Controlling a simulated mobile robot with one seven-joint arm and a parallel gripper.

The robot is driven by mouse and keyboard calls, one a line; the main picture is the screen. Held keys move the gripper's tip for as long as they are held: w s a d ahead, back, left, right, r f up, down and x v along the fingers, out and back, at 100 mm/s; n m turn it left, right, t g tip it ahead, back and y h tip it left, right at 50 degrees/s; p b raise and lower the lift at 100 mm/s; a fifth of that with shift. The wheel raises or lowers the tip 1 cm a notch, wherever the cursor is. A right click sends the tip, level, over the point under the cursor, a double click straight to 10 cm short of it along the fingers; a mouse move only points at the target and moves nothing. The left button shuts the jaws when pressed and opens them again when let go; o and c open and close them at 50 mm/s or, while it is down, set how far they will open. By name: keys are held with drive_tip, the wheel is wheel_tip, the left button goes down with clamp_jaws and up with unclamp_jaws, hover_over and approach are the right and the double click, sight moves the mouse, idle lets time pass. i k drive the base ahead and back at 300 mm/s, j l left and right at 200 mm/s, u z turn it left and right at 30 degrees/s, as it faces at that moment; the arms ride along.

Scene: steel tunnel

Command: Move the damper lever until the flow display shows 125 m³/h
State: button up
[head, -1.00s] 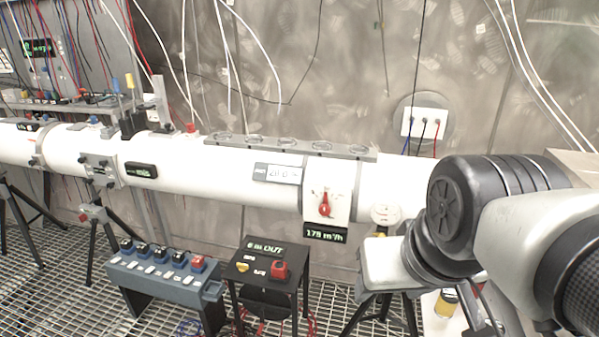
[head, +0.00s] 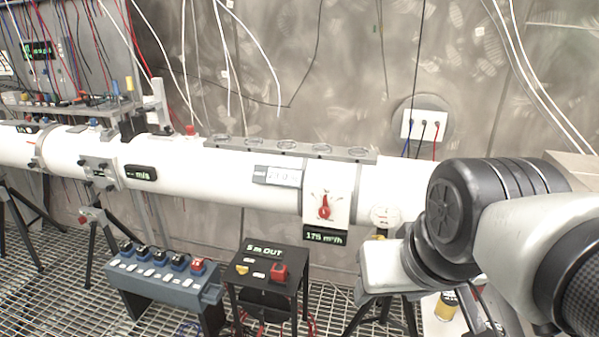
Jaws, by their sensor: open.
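The red damper lever (head: 324,208) sits on a white plate (head: 341,200) on the front of the white pipe, its narrow end pointing roughly up. The flow display (head: 325,236) hangs just below the plate and appears to read 175 m³/h; the last digit is blurred. My arm (head: 500,215) comes in from the right, with its white and black links to the right of the lever and apart from it. My gripper's fingers do not show in this view.
The white pipe (head: 225,188) runs across the picture. A blue-grey button box (head: 165,283) and a black box with a red button (head: 268,262) stand in front. The space before the lever looks clear.

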sight(324, 212)
drive_tip(key=i+j, duration=0.15)
drive_tip(key=j, duration=0.25)
drive_tip(key=i+j, duration=0.15)
drive_tip(key=j, duration=0.2)
drive_tip(key=i+j, duration=0.15)
drive_tip(key=j, duration=0.25)
